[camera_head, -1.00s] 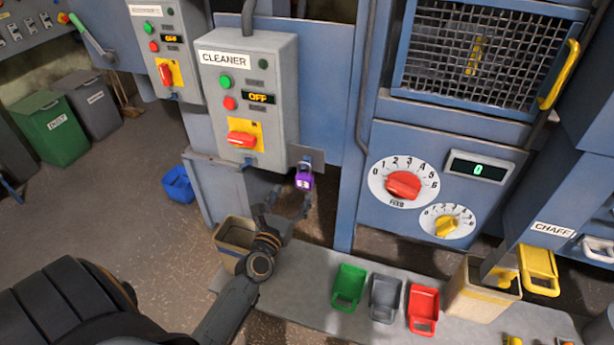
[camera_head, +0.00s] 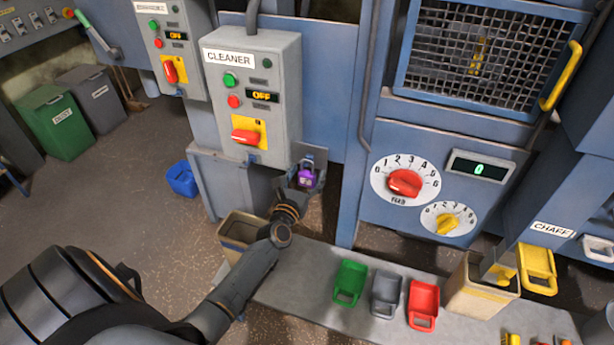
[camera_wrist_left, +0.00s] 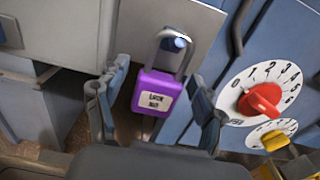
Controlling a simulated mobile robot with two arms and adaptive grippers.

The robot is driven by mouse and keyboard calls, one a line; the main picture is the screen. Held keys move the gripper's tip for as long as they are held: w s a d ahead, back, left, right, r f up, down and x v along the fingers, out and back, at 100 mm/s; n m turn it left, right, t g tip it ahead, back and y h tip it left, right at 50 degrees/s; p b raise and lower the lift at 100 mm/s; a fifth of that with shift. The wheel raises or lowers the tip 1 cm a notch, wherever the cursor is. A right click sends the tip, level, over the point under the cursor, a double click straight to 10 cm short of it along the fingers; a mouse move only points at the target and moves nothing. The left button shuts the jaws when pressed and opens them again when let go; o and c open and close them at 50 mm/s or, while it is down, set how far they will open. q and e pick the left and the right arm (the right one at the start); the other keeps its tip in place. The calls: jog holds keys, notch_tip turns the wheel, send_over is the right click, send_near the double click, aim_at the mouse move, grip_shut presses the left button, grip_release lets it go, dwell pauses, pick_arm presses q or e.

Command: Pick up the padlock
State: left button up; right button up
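The purple padlock (camera_head: 306,179) hangs by its grey shackle from a blue peg on a grey metal plate (camera_head: 314,154), beside the CLEANER control box. In the left wrist view the padlock (camera_wrist_left: 157,92) hangs upright with a white label on its front. My left gripper (camera_head: 303,186) is at the padlock. In the left wrist view my left gripper (camera_wrist_left: 156,97) is open, with one finger on each side of the padlock body and a visible gap at the left and right. My right gripper is not in view.
The CLEANER box (camera_head: 252,98) reads OFF and has a red switch. A tan bin (camera_head: 238,232) stands below my left arm. Green (camera_head: 350,283), grey (camera_head: 386,297) and red (camera_head: 423,304) scoops lie on the grey bench. The feed panel (camera_head: 405,185) is to the right.

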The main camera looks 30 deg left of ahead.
pick_arm(q)
jog(key=c, duration=1.1)
jog(key=shift+o, duration=0.2)
jog(key=shift+r, duration=0.9)
jog(key=b+v, duration=0.3)
jog(key=v, duration=1.4)
jog(key=s+d+r+m+h, duration=0.1)
jog(key=s+d+r+h, duration=0.1)
jog(key=d, duration=0.5)
jog(key=s+d+r+m+h, duration=0.1)
jog(key=s+d+r+h, duration=0.1)
jog(key=s+d+r, duration=0.3)
jog(key=d, duration=0.2)
jog(key=shift+s+d+m+t, duration=0.15)
jog(key=shift+d+m+t, duration=0.15)
jog(key=shift+m, duration=0.1)
jog(key=shift+r, duration=0.1)
